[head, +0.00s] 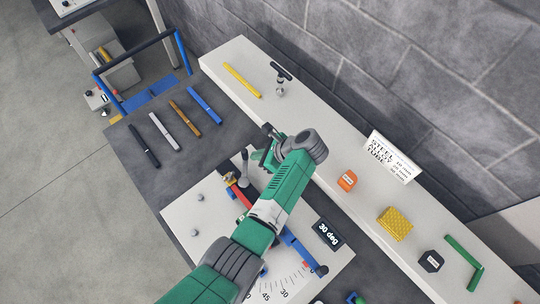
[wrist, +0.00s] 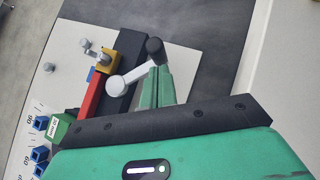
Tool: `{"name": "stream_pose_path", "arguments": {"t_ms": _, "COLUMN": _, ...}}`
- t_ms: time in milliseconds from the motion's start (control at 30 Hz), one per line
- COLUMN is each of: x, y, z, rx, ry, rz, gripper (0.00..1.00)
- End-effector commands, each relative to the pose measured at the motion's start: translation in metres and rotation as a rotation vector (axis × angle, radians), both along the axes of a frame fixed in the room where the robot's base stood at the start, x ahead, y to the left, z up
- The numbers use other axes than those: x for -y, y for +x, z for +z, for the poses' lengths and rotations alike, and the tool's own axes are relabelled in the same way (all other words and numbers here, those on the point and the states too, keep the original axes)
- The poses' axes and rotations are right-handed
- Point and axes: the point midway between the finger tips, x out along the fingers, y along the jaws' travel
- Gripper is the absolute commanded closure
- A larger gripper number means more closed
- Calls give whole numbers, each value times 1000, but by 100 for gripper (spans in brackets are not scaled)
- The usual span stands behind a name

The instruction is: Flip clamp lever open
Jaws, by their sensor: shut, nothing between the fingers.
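The clamp lever (wrist: 134,75) is a light grey arm with a round pivot and a black knob (wrist: 154,47) at its far end. It lies over a dark block beside a red bar (wrist: 91,98) on the white plate. My gripper (wrist: 158,72) is shut and empty, its green fingertips right at the lever's knob end; whether they touch is unclear. In the head view my gripper (head: 257,158) is beside the lever (head: 244,164), and my arm hides much of the fixture. A yellow block (wrist: 105,59) with a bolt sits at the red bar's end.
The white plate (head: 182,216) carries angle marks and small posts. Several coloured strips (head: 164,132) lie on the dark bench to the left. A pale ledge (head: 320,147) along the wall holds a yellow strip, an orange block (head: 347,181) and other parts.

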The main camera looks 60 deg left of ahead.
Motion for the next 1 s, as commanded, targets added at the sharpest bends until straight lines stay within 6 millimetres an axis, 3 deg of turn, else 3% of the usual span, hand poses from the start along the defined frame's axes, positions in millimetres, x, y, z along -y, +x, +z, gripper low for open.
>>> {"name": "stream_pose_path", "arguments": {"t_ms": 467, "x": -6, "y": -5, "z": 2, "rx": -1, "ry": 0, "rz": -1, "gripper": 100}}
{"name": "stream_pose_path", "arguments": {"t_ms": 700, "x": -21, "y": -17, "z": 3, "rx": -2, "ry": 0, "rz": 0, "gripper": 100}}
{"name": "stream_pose_path", "arguments": {"t_ms": 1000, "x": -20, "y": -16, "z": 0, "rx": 0, "ry": 0, "rz": -1, "gripper": 100}}
